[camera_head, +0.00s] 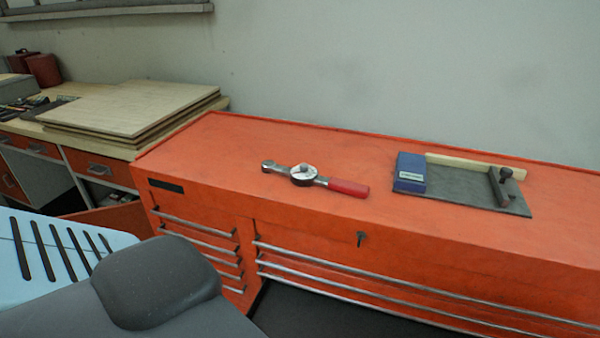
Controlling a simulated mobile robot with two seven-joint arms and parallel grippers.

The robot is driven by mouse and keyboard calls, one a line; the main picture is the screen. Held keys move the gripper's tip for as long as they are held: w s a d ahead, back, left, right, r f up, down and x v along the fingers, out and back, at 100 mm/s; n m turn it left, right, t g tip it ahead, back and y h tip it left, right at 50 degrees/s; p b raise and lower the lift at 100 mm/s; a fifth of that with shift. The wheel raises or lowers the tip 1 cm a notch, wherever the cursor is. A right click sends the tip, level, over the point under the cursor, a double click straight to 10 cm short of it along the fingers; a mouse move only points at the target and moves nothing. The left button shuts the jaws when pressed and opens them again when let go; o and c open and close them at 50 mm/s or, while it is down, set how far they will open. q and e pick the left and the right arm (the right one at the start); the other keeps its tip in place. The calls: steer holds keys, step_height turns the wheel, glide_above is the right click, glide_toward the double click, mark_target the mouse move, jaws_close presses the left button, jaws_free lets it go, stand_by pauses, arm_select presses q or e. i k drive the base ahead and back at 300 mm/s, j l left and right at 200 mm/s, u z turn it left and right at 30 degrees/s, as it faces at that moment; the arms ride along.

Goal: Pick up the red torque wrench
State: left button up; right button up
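The torque wrench (314,178) lies flat on top of the orange tool cabinet (240,150), near the middle of the picture. It has a red handle (348,188) pointing right, a round dial (303,174) in the middle and a metal head at its left end. Nothing touches or covers it. Neither of my grippers is in view.
Right of the wrench, a dark plate (455,185) on the cabinet bears a blue box (410,172), a wooden strip (475,166) and a dark clamp-like part (503,185). Wooden boards (130,105) lie on a bench at left. The cabinet top around the wrench is clear.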

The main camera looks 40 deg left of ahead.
mark_target(312, 178)
steer(key=j, duration=0.85)
steer(key=k+j, duration=0.1)
steer(key=j, duration=0.7)
